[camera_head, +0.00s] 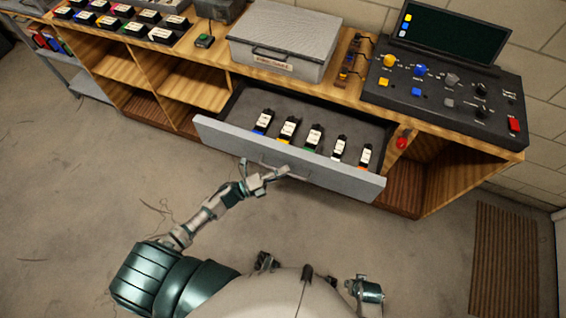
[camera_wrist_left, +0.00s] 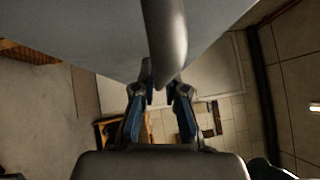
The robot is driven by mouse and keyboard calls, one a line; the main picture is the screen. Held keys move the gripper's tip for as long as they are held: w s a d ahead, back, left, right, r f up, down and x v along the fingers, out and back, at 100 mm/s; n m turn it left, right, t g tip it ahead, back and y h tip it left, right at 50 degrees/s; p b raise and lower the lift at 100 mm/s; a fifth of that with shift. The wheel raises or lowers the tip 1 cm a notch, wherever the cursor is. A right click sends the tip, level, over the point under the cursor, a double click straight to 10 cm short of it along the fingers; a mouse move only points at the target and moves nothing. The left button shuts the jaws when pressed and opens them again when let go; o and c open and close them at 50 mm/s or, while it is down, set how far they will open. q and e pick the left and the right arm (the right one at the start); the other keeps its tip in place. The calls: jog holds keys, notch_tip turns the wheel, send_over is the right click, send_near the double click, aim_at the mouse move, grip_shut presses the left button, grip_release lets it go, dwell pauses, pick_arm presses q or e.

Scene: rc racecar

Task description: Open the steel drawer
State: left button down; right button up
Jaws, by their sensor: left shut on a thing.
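The steel drawer (camera_head: 270,152) is pulled out of the wooden bench, and its dark inside shows. Several black items with coloured ends and white labels lie in a row in it. My left gripper (camera_head: 279,174) is at the middle of the drawer front and is shut on the drawer's handle (camera_head: 300,172). In the left wrist view the handle (camera_wrist_left: 165,40) is a grey bar between the fingers (camera_wrist_left: 158,95), with the drawer's grey front (camera_wrist_left: 80,25) behind it.
The wooden bench (camera_head: 205,62) carries a grey lidded case (camera_head: 285,35), a control console (camera_head: 445,90) with coloured knobs, and a tray of labelled items (camera_head: 125,18). Open shelves flank the drawer. A brown mat (camera_head: 503,260) lies at right. The floor (camera_head: 80,190) at left is clear.

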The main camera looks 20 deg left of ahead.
pick_arm(q)
jog(key=shift+s+d+f, duration=0.2)
jog(key=shift+s+d, duration=0.15)
jog(key=shift+s, duration=0.15)
pick_arm(e)
jog(key=shift+f, duration=0.25)
pick_arm(q)
jog(key=c, duration=1.2)
grip_release()
jog(key=shift+d, duration=0.1)
jog(key=shift+w+d, duration=0.15)
jog(key=shift+w, duration=0.05)
jog(key=v, duration=1.1)
jog(key=shift+s+a, duration=0.2)
jog(key=shift+s, duration=0.1)
pick_arm(e)
jog(key=shift+d, duration=0.2)
pick_arm(q)
jog(key=shift+a, duration=0.3)
pick_arm(e)
jog(key=shift+a, duration=0.3)
